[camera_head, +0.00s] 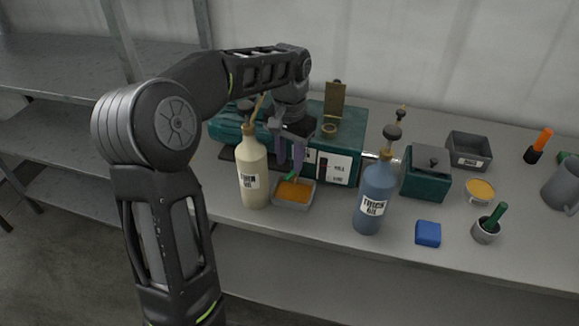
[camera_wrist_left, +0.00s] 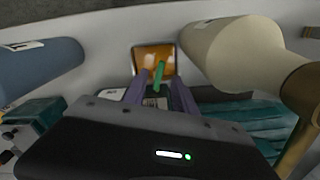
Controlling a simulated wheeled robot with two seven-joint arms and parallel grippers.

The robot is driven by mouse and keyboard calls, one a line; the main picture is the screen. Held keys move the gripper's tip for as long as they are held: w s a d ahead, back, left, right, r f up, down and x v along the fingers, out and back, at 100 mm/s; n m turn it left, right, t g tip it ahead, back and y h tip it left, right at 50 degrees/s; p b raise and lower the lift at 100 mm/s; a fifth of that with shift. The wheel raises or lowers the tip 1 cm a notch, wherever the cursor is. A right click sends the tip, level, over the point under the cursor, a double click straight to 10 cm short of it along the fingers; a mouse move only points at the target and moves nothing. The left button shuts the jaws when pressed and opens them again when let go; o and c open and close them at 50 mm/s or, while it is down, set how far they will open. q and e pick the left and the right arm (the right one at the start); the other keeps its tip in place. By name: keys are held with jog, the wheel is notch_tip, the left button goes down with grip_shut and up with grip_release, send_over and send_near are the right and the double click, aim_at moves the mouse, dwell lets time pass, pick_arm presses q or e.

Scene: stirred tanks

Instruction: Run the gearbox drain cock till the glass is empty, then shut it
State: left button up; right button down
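The teal gearbox (camera_head: 345,135) stands on the bench behind the bottles, its brass filler lid raised. A narrow dark sight glass (camera_head: 322,168) sits by its front labels; its level is too small to read. The drain cock's green handle (camera_head: 291,176) is low at the front, and also shows in the left wrist view (camera_wrist_left: 158,75). Under it a grey tray (camera_head: 276,200) holds orange oil. My left gripper (camera_head: 290,168) points down at the handle, its purple fingers (camera_wrist_left: 160,88) spread with the handle between or just beyond the tips. The cock's outlet is hidden.
A cream bottle (camera_head: 254,180) stands close left of the tray, a blue bottle (camera_head: 374,200) to its right. Further right are a small teal box (camera_head: 425,180), a grey bin (camera_head: 470,151), a blue block (camera_head: 428,233) and a grey cup (camera_head: 486,231). The front bench edge is clear.

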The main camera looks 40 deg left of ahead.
aim_at(290, 175)
pick_arm(q)
notch_tip(290, 175, up, 4)
jog(key=shift+r, duration=0.15)
jog(key=shift+s+d, duration=0.1)
dwell(0.5)
